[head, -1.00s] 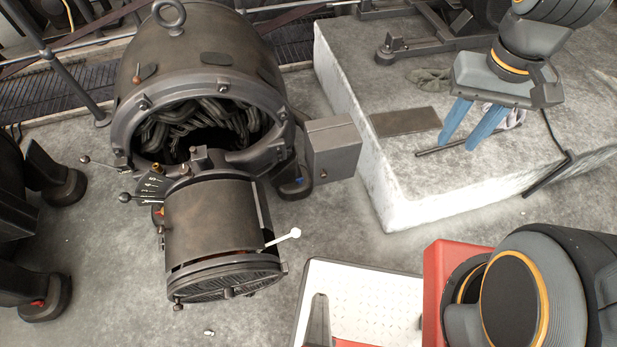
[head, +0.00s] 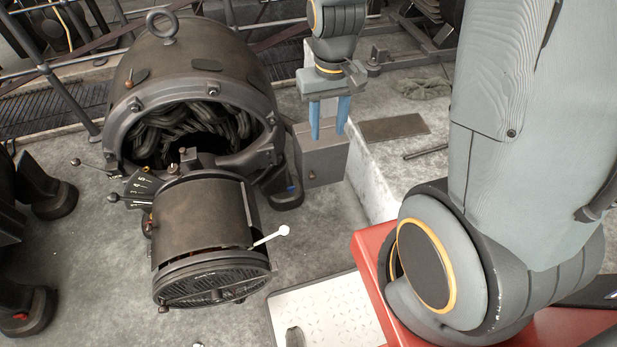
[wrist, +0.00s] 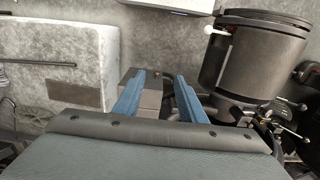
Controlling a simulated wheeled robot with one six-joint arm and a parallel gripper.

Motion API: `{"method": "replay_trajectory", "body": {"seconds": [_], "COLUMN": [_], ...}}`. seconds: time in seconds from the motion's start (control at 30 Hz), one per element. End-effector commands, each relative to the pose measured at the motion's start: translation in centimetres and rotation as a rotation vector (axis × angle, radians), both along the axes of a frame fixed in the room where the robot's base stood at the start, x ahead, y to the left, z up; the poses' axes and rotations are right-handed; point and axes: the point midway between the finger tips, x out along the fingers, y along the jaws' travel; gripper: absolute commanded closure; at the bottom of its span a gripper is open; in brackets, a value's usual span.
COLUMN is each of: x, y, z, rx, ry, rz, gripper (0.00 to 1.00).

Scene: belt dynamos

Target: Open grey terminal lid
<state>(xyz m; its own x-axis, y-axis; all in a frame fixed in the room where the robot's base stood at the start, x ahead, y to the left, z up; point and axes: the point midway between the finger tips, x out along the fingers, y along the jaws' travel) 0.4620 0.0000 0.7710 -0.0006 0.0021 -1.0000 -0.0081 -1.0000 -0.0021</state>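The grey terminal box (head: 320,163) is fixed to the right side of the large dark dynamo (head: 190,85). Its lid on top looks closed, but my fingers partly hide it in the head view. My gripper (head: 328,134) points down with its two blue fingers apart and empty, over or just in front of the box. In the wrist view the box (wrist: 152,98) shows between and beyond the open fingers (wrist: 160,74). I cannot tell whether a fingertip touches it.
A pale stone block (head: 372,180) with a dark plate (head: 394,129) and a rod stands right of the box. The dynamo's front cylinder (head: 205,220) has a white-tipped lever (head: 271,236). A white treaded plate (head: 330,312) lies below. Open floor shows between them.

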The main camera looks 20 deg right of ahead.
Motion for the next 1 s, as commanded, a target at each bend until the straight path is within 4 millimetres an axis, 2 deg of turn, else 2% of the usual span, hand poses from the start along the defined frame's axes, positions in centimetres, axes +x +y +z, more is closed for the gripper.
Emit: {"method": "replay_trajectory", "body": {"seconds": [0.03, 0.2, 0.3, 0.4, 0.5, 0.77, 1.0], "x": [1.5, 5.7, 7.5, 8.6, 9.3, 9.7, 9.6], "y": [0.0, 0.2, 0.2, 0.2, 0.2, 0.2, 0.2], "z": [-3.3, -11.6, -16.0, -19.4, -21.6, -24.2, -27.9], "rx": [0.0, -0.001, -0.002, -0.002, -0.002, -0.002, -0.002], "ry": [0.008, 0.007, 0.006, 0.005, 0.001, 0.001, 0.002], "rz": [0.002, 0.006, 0.007, 0.008, 0.008, 0.008, 0.008], "gripper": [0.63, 0.63, 0.63, 0.63, 0.63, 0.63, 0.63]}}
